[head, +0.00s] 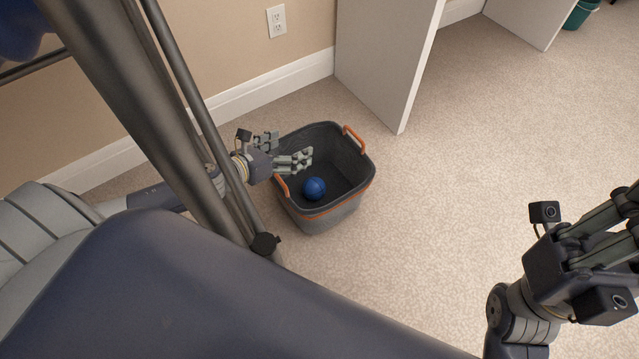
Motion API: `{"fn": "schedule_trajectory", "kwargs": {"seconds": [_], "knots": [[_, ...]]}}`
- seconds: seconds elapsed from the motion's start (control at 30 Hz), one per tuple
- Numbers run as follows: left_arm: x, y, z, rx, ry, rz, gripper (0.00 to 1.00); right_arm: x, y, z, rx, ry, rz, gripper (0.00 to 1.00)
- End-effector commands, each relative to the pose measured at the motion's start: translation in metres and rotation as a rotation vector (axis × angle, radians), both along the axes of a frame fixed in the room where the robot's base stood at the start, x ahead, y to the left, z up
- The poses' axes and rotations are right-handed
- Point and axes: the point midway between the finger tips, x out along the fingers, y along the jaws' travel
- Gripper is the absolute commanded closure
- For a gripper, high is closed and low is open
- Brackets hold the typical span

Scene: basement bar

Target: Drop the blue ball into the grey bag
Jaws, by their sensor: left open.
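The blue ball (314,189) lies inside the grey bag (345,211), toward its near left side. The bag stands upright on the carpet and has orange handles and an orange band. My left gripper (288,150) is open and empty above the bag's left rim, apart from the ball. My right gripper (622,232) is at the right edge of the view, far from the bag. Its fingertips run out of the picture, so I cannot tell how its jaws stand.
A white panel (385,60) of a desk stands just behind the bag, beside the beige wall (215,40) with its white baseboard. A dark green bin (581,14) is at the far top right. The carpet (480,150) to the right of the bag is clear.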

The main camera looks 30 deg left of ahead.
Motion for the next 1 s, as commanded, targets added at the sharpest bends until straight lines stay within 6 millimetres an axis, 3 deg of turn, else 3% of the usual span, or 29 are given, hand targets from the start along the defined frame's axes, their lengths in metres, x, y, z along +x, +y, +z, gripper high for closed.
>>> {"fn": "schedule_trajectory", "kwargs": {"seconds": [0.3,1.0], "knots": [[-0.032,0.010,0.013,0.000,0.002,0.000,0.12,0.000,0.000,0.000,-0.001,0.000,0.000,1.00],[-0.038,0.012,0.017,0.000,0.000,-0.001,0.12,0.000,0.000,0.000,0.000,0.000,0.000,1.00]]}}
